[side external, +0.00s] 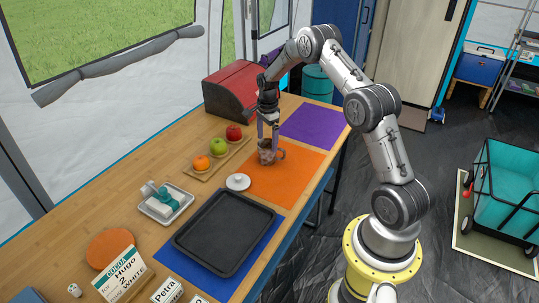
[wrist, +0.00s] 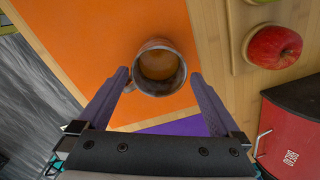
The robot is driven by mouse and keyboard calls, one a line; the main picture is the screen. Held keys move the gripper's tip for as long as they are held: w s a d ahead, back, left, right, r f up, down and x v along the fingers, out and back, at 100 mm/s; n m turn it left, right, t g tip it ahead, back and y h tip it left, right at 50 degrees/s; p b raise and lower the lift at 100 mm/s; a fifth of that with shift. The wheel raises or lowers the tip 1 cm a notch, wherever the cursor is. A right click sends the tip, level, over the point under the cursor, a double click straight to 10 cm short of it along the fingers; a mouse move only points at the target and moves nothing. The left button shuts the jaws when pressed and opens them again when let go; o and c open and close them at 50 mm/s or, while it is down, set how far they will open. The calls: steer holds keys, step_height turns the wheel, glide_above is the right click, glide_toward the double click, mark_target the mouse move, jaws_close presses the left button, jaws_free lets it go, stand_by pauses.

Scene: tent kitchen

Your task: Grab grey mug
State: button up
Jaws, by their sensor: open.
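The grey mug (wrist: 160,68) stands upright on the orange mat (wrist: 82,40), near its edge. In the wrist view I look down into it, and its inside looks brown. Its handle points to the lower left, close to the left finger. In the side view the mug (side external: 267,156) is partly hidden by my fingers. My gripper (wrist: 160,82) is open, with one purple finger on each side of the mug. Its fingertips (side external: 268,143) are at about the mug's rim in the side view. I cannot tell whether either finger touches it.
A wooden board (side external: 211,171) with an orange, a green apple and a red apple (wrist: 275,47) lies beside the mat. A red bread box (side external: 236,92) stands behind. A white lid (side external: 238,182) and a black tray (side external: 226,231) are nearer. The purple mat (side external: 314,125) is bare.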

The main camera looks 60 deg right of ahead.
steer(key=shift+s+d+f, duration=0.1)
steer(key=shift+f, duration=1.25)
steer(key=shift+d+f, duration=0.1)
steer(key=shift+f, duration=1.25)
steer(key=shift+c, duration=0.3)
steer(key=c, duration=1.2)
steer(key=shift+r, duration=0.2)
